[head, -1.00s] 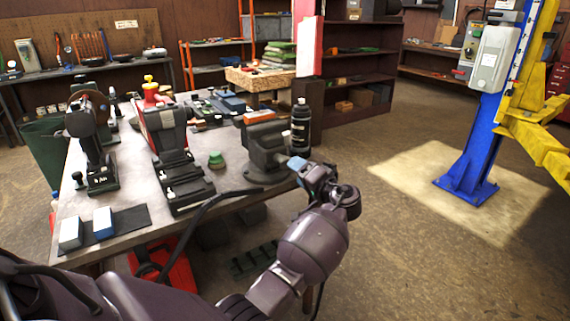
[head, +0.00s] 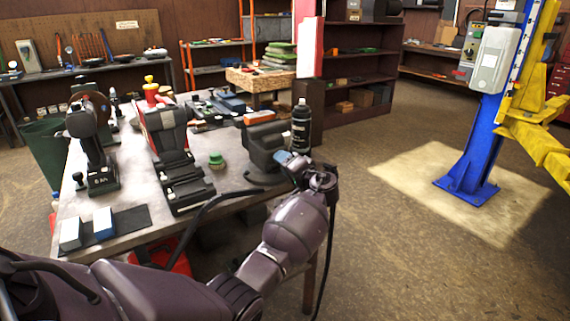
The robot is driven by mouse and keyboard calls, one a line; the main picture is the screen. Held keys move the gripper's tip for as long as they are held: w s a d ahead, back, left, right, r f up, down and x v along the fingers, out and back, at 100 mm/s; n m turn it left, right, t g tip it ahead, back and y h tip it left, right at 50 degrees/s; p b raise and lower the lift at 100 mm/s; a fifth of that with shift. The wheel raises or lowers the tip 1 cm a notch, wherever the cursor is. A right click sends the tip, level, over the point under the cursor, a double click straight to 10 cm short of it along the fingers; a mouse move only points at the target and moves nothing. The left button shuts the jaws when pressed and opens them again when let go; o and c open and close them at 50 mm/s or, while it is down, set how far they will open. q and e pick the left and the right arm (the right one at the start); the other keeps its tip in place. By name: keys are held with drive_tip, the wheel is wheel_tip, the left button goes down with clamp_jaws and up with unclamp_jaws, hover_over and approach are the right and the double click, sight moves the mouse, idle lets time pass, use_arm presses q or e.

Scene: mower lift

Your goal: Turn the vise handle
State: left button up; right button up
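The grey vise (head: 264,148) stands at the right end of the workbench (head: 135,227), with an orange thing lying on its top. My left arm comes in from the left and reaches across the bench's front edge. My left gripper (head: 287,160) is at the front right side of the vise, right against it in the picture. I cannot tell whether it touches. Its fingers are small and partly hidden, and the vise handle is not clearly visible behind them. My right gripper is not in view.
A dark spray can (head: 301,126) stands close behind the vise. A green-capped item (head: 216,161) and bench machines (head: 172,150) stand to the left. A blue lift post (head: 474,150) rises at right. The floor between bench and post is clear.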

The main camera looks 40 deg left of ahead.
use_arm(q)
drive_tip(key=c, duration=0.5)
drive_tip(key=shift+m, duration=0.4)
drive_tip(key=o, duration=0.9)
drive_tip(key=shift+d, duration=0.1)
drive_tip(key=v, duration=1)
drive_tip(key=shift+s+d, duration=0.1)
drive_tip(key=shift+d, duration=0.2)
